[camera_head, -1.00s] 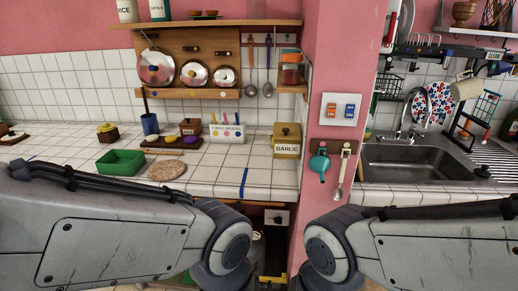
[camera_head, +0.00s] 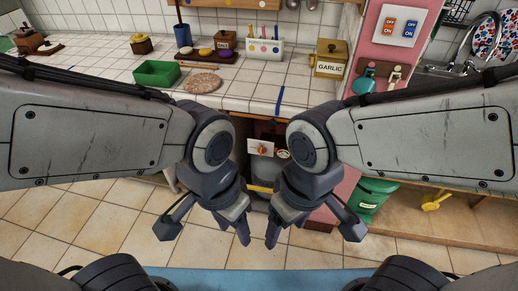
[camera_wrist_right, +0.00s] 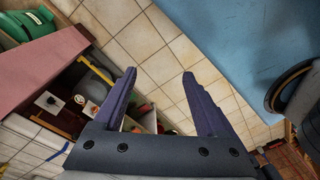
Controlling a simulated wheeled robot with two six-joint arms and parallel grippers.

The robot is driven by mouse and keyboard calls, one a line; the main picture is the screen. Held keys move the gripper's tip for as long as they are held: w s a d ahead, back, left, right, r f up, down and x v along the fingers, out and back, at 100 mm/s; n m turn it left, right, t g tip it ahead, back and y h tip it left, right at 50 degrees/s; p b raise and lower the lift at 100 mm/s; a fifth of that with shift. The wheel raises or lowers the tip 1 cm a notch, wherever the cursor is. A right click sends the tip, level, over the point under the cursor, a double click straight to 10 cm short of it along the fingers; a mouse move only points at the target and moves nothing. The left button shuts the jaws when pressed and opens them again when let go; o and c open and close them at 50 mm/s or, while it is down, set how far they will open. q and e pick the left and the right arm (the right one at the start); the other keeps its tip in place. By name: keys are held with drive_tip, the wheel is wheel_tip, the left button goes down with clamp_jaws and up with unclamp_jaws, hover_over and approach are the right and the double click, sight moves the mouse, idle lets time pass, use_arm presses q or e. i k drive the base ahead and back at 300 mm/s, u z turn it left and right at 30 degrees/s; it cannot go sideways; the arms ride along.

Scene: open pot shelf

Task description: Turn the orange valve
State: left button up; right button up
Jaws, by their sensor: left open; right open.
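The orange valve (camera_head: 262,150) is a small orange knob on a white plate in the open cupboard space under the counter, between my two forearms in the head view. My left gripper (camera_head: 206,230) hangs below and left of it, open and empty. My right gripper (camera_head: 312,230) hangs below and right of it, also open and empty. Neither gripper touches the valve. In the right wrist view, the fingers of my right gripper (camera_wrist_right: 160,75) are spread over the tiled floor. A white plate (camera_wrist_right: 47,102) shows there at the left, but its knob is too small to make out surely.
The tiled counter (camera_head: 225,88) overhangs the cupboard opening and holds a green tray (camera_head: 157,73) and a garlic box (camera_head: 329,58). A green bin (camera_head: 372,197) stands right of the opening, beyond the pink wall (camera_head: 405,55). The floor (camera_head: 110,215) in front is clear.

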sight(261, 150)
drive_tip(key=k, duration=1.1)
drive_tip(key=u, duration=0.8)
drive_tip(key=i, duration=1.05)
drive_tip(key=z, duration=0.5)
drive_tip(key=i, duration=0.85)
drive_tip(key=z, duration=0.7)
